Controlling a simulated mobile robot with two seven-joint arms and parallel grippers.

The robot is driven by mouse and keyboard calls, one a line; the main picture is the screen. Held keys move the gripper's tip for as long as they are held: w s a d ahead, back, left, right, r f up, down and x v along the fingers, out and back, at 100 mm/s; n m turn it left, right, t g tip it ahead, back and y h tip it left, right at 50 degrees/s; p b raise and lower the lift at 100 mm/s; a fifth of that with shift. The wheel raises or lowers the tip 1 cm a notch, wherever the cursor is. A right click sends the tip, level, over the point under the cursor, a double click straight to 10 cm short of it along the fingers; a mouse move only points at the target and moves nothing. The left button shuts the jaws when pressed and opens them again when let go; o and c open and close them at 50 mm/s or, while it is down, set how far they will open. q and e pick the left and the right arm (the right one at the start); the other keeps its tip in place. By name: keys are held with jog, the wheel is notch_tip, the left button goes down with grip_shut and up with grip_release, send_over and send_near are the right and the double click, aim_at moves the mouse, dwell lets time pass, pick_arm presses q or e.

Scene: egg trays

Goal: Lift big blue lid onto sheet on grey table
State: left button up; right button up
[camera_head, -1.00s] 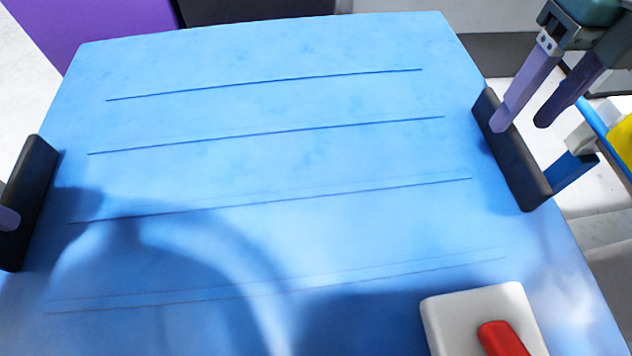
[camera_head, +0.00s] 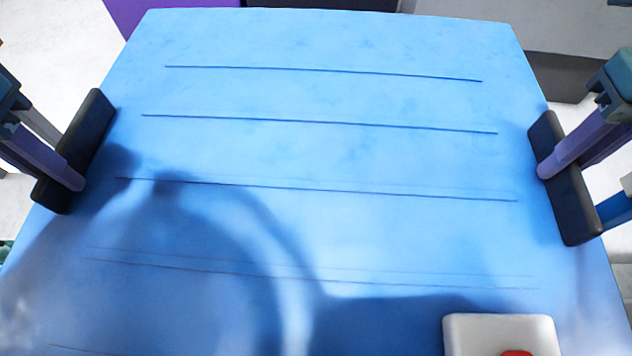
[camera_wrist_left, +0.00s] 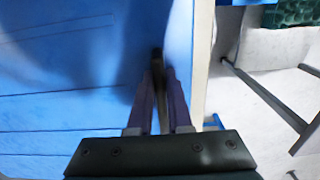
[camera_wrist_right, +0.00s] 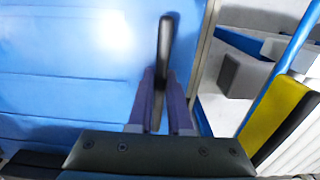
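The big blue lid (camera_head: 330,160) fills most of the head view, with thin dark lines across it. It has a black handle at its left edge (camera_head: 93,125) and another at its right edge (camera_head: 572,205). My left gripper (camera_head: 72,182) is shut on the left handle; the left wrist view shows its purple fingers (camera_wrist_left: 160,85) close on either side. My right gripper (camera_head: 548,170) is shut on the right handle, seen between the fingers (camera_wrist_right: 160,80) in the right wrist view. I cannot pick out the sheet or the grey table, nor tell whether the lid is raised.
A white block with a red part (camera_head: 500,332) shows over the lid's near right. Purple (camera_head: 125,12) and dark surfaces lie beyond the far edge. Right of the lid, the right wrist view shows a grey block (camera_wrist_right: 245,75) and a yellow part (camera_wrist_right: 275,118). Pale floor borders both sides.

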pick_arm(q)
grip_shut()
pick_arm(e)
grip_shut()
pick_arm(q)
jog(key=shift+r, duration=0.2)
pick_arm(e)
jog(key=shift+r, duration=0.25)
dwell(0.3)
